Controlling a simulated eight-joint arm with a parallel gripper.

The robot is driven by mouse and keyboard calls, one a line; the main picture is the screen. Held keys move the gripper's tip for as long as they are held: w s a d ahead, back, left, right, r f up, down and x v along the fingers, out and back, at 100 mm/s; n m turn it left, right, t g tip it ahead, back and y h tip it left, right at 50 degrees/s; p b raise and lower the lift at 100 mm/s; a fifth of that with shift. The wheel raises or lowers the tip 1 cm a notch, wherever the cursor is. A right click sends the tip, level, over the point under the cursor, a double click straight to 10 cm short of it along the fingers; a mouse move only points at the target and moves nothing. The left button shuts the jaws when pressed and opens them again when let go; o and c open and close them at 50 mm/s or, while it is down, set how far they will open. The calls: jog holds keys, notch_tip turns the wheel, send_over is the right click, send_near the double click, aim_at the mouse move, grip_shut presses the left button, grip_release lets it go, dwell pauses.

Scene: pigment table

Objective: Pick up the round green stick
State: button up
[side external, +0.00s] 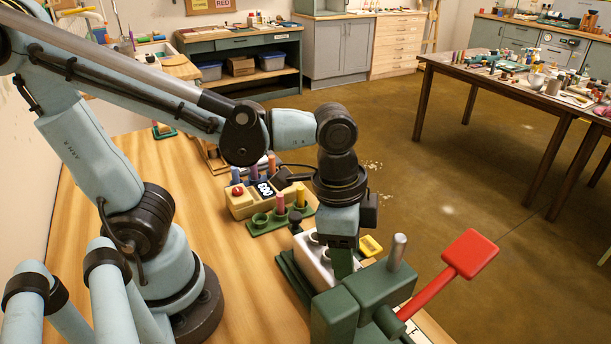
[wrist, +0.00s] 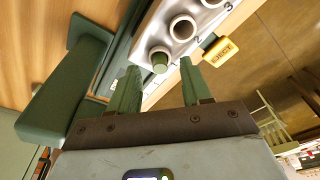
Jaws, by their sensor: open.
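The round green stick (wrist: 160,62) shows in the wrist view as a short green end in the nearest round hole of a white block (wrist: 174,12). My gripper (wrist: 159,72) is open, with one green finger on each side of the line to the stick. I cannot tell whether either finger touches it. In the side external view my gripper (side external: 341,263) points down beside the white block (side external: 312,262), and its tips are hidden behind a green machine. The green stick cannot be made out there.
The green machine (side external: 372,289) with a red lever (side external: 462,258) stands close in front of my gripper. A yellow EJECT button (wrist: 221,51) sits beside the white block. A green rack (side external: 268,222) with coloured sticks and a box with a red button (side external: 237,191) stand behind.

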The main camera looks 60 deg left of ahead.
jog(key=shift+d+f, duration=0.1)
jog(key=shift+f, duration=0.5)
grip_shut()
jog(key=shift+r, duration=0.1)
notch_tip(320, 180, up, 10)
dwell(0.9)
